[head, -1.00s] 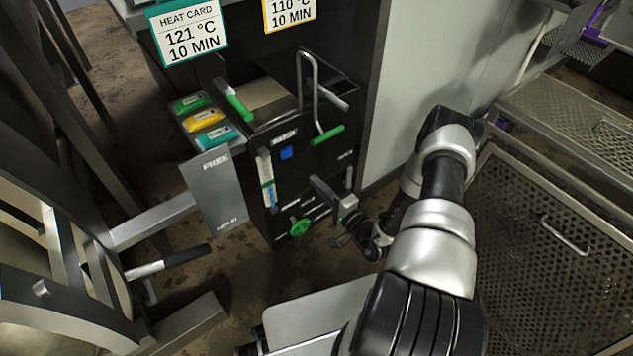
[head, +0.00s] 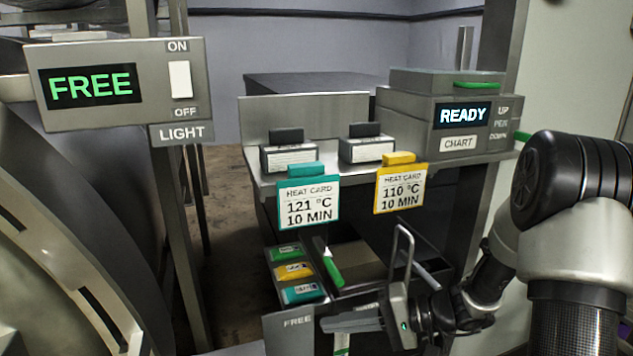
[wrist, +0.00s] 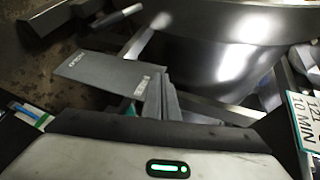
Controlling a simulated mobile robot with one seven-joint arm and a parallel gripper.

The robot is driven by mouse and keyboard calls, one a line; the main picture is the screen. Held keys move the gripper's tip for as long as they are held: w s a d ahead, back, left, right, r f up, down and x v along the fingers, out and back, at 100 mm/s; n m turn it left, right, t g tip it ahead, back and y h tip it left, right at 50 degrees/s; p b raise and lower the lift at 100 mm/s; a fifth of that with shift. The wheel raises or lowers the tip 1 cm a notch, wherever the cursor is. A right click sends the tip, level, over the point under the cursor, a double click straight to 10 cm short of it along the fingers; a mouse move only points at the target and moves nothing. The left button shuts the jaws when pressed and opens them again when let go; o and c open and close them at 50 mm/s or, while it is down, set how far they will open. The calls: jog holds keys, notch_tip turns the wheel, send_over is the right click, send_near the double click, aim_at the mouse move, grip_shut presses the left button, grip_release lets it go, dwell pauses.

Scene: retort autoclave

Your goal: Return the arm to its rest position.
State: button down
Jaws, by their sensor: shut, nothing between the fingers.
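My arm (head: 575,235) comes in from the right in the head view, bent at the elbow and reaching left. In the wrist view the shut fingers (wrist: 160,100) stick out past the gripper's body. A grey plate (wrist: 108,72) lies beyond them there. I cannot tell whether the gripper touches anything.
The light panel (head: 115,88) reads FREE and the chart box (head: 450,118) reads READY. A large curved metal body (head: 70,240) fills the left.

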jog(key=s+r+n+g+h, duration=0.3)
jog(key=s+r+h, duration=0.4)
jog(key=s, duration=0.4)
jog(key=s+d+r+t+h, duration=0.6)
jog(key=s+d+r+h, duration=0.15)
jog(key=d, duration=0.25)
notch_tip(320, 180, up, 23)
jog(key=p, duration=2.2)
jog(key=shift+w+m, duration=0.25)
jog(key=shift+m, duration=0.15)
jog(key=shift+a+f+y, duration=0.1)
jog(key=shift+y, duration=0.15)
